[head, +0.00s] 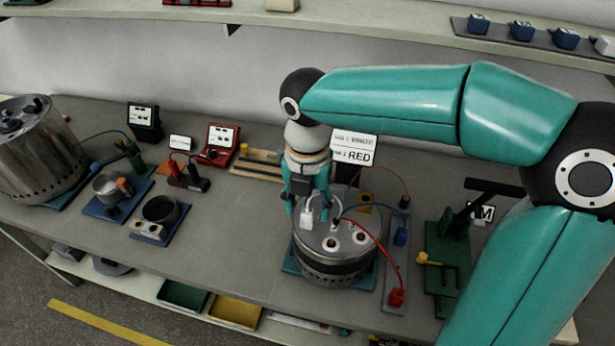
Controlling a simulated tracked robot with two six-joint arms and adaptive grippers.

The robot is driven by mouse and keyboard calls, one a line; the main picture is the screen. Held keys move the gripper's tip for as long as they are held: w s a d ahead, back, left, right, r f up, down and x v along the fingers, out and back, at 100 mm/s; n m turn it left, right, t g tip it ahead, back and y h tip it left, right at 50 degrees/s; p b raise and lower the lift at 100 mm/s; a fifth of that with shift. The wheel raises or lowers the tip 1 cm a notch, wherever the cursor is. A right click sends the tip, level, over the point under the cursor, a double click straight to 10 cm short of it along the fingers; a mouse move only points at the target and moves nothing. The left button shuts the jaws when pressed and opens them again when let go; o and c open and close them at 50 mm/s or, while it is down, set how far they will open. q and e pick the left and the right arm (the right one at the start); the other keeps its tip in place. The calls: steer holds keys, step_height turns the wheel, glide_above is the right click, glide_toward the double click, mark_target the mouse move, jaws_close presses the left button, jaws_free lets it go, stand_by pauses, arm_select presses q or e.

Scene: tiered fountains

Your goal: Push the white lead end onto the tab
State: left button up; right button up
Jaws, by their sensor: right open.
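A steel drum-shaped unit (333,271) stands on a teal base near the middle of the bench. A small white lead end (307,219) shows at the left of its top, right at my right gripper. My right gripper (307,208) reaches down over the drum, open, with its fingers around or just beside the white lead end; I cannot tell whether they touch it. Several small pale round fittings (358,237) sit on the drum top. The tab is too small to make out clearly. My left gripper is out of view.
A green stand (447,255) is farther right. Pots and boxes fill the left.

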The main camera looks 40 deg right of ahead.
mark_target(308, 210)
step_height(308, 210, up, 9)
steer(key=shift+r, duration=0.2)
